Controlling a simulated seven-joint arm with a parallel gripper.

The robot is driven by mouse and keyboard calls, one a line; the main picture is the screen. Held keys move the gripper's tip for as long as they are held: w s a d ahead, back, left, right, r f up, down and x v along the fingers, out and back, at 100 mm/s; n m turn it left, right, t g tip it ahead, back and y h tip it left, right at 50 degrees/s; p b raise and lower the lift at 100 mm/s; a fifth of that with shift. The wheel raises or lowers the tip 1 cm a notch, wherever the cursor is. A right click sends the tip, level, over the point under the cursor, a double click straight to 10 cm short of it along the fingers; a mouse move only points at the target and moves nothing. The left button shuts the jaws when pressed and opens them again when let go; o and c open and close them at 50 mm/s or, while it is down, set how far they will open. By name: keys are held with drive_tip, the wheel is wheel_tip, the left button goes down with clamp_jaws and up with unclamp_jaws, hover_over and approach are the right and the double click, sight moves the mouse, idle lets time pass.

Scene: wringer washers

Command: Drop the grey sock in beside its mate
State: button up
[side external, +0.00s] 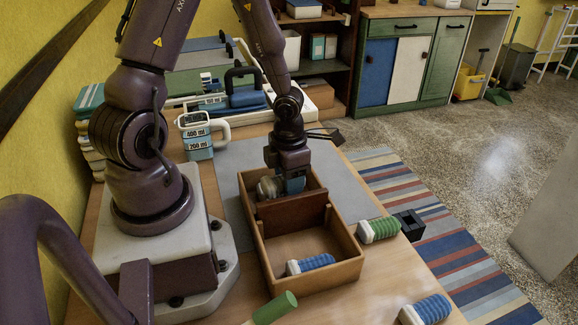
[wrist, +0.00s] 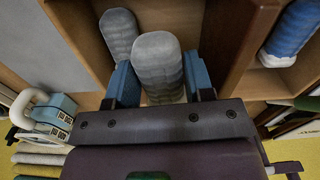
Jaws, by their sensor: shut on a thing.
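My gripper (side external: 292,186) is shut on a grey rolled sock (wrist: 158,62), which sits between its blue fingers in the wrist view. The fingers reach down into the far compartment of the wooden box (side external: 262,262). A second grey sock (wrist: 119,34), its mate, lies in that compartment, just left of the held one in the wrist view. In the side view a grey sock end shows left of the fingers; I cannot tell which sock it is. How far the held sock is above the floor is unclear.
A divider (side external: 290,213) separates the near compartment, which holds a blue sock (side external: 310,263). A green sock (side external: 379,229) lies outside the box's right wall, with a black holder (side external: 408,224) beyond. Another blue sock (side external: 427,309) lies front right. A jug (side external: 197,136) stands behind left.

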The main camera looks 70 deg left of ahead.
drive_tip(key=shift+f, duration=0.25)
drive_tip(key=o, duration=1)
drive_tip(key=shift+r, duration=0.15)
drive_tip(key=shift+r, duration=3.6)
